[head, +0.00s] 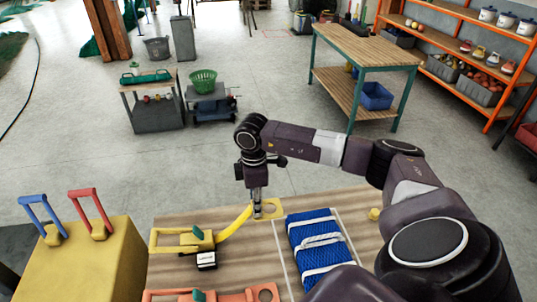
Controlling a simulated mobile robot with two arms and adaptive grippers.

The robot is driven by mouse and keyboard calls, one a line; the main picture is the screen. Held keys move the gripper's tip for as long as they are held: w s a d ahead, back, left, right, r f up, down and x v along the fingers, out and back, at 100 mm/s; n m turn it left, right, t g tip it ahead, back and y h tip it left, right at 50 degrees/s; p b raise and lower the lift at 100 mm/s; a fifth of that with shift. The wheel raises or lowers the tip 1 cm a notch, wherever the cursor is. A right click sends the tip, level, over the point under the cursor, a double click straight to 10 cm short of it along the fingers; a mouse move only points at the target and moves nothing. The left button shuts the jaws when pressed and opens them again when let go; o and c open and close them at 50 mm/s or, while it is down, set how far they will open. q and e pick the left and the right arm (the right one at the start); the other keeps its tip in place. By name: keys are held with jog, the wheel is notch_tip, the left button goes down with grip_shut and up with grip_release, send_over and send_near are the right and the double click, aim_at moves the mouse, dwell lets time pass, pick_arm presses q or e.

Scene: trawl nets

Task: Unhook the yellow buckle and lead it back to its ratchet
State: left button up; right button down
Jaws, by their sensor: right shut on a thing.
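The yellow buckle (270,210) is a flat plate with a hole, low over the wooden board. My right gripper (257,208) comes down from above and is shut on the buckle. A yellow strap (234,225) runs from the buckle, left and towards me, to the yellow ratchet (172,241) with a green handle part. The buckle is apart from the yellow peg (374,214) at the right of the board. My left gripper is not in view.
A blue net bundle (318,242) with white bands lies right of the buckle. An orange ratchet (225,296) lies at the near edge. A yellow box (85,264) with blue and red levers stands at left. A wooden workbench (366,52) stands behind.

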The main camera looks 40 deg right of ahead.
jog(key=w+a+b, duration=0.1)
jog(key=w+a, duration=0.2)
jog(key=a, duration=0.1)
notch_tip(320, 180, down, 14)
jog(key=b, duration=0.9)
jog(key=shift+s+a+f+b, duration=0.15)
jog(key=shift+f+b, duration=0.05)
jog(key=shift+b, duration=0.15)
jog(key=c, duration=1.5)
grip_release()
jog(key=shift+o, duration=0.2)
jog(key=shift+r, duration=0.25)
notch_tip(320, 180, up, 12)
jog(key=shift+f, duration=0.2)
